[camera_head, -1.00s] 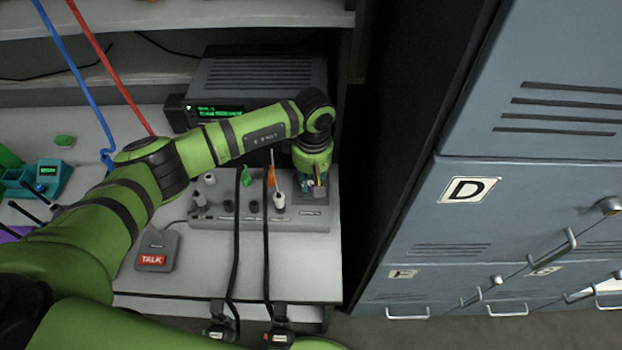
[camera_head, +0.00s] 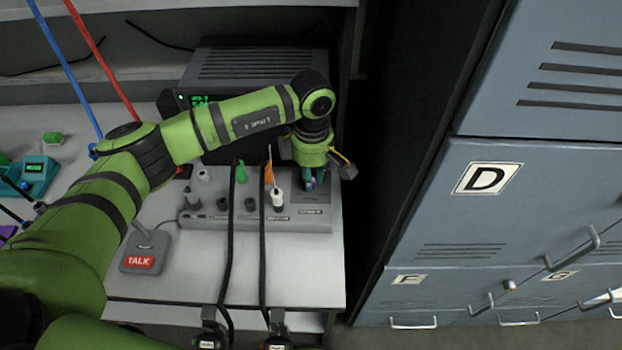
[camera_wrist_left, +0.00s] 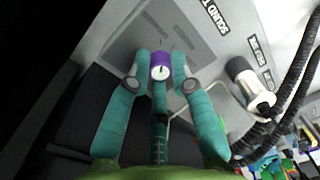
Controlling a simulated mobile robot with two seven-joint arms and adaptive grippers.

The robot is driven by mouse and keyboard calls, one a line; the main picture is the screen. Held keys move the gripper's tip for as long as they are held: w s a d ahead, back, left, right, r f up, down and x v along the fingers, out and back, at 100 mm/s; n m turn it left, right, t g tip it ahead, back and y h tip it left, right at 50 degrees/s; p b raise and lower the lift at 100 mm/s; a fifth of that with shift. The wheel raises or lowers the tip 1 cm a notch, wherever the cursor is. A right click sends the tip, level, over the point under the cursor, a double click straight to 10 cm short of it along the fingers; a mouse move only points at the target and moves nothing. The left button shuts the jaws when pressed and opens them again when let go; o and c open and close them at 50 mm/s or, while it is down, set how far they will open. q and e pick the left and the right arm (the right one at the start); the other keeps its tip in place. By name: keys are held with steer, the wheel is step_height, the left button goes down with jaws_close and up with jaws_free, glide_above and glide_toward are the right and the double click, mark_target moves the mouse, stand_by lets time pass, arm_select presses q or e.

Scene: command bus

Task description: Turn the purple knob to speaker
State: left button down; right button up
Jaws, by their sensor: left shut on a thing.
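The purple knob (camera_wrist_left: 161,66) sits on the grey control panel, with a pale top and a small dark mark on it. My left gripper (camera_wrist_left: 161,80) has its teal fingers on both sides of the knob and is shut on it. In the head view the left gripper (camera_head: 314,182) reaches down to the right end of the grey panel (camera_head: 300,226); the knob is mostly hidden between the fingers there. The label lettering around the knob is only partly readable. My right gripper does not show clearly.
Two black cables cross in front. A talk microphone base (camera_head: 145,250) stands left. Blue-grey lockers (camera_head: 520,230) rise at right beyond a dark gap.

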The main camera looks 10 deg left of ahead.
arm_select(q)
steer(key=shift+s+d+f+n, duration=0.1)
steer(key=shift+s+n, duration=0.05)
steer(key=shift+n, duration=0.35)
steer(key=c, duration=1.1)
jaws_free()
steer(key=shift+r, duration=0.2)
steer(key=shift+r, duration=0.4)
step_height(320, 180, up, 11)
steer(key=shift+w, duration=0.25)
